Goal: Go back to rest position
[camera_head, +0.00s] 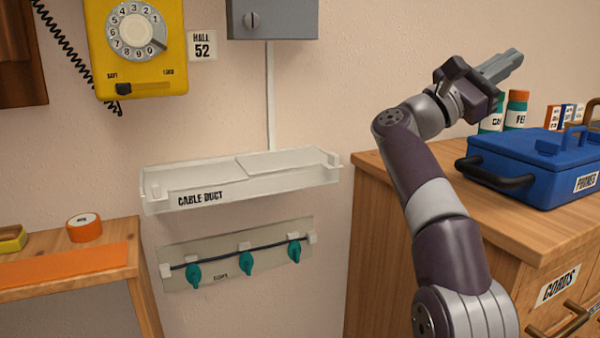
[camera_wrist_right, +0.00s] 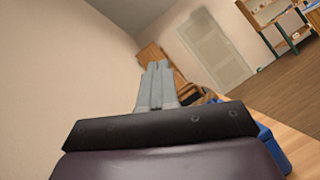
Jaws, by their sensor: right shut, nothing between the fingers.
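My right gripper (camera_head: 503,65) is raised in the upper right of the head view, above the back of the wooden cabinet and apart from everything. Its fingers are together and empty. In the right wrist view the closed fingers (camera_wrist_right: 156,82) point away into the room, with nothing between them. My right arm rises from the lower right of the head view. My left gripper is in neither view.
A yellow dial phone (camera_head: 135,45), a white cable duct (camera_head: 240,178) and a clip strip (camera_head: 237,257) are on the wall. A blue box (camera_head: 530,165) stands on the wooden cabinet (camera_head: 380,175), with bottles behind it. A lower bench (camera_head: 100,240) holds orange tape (camera_head: 84,228).

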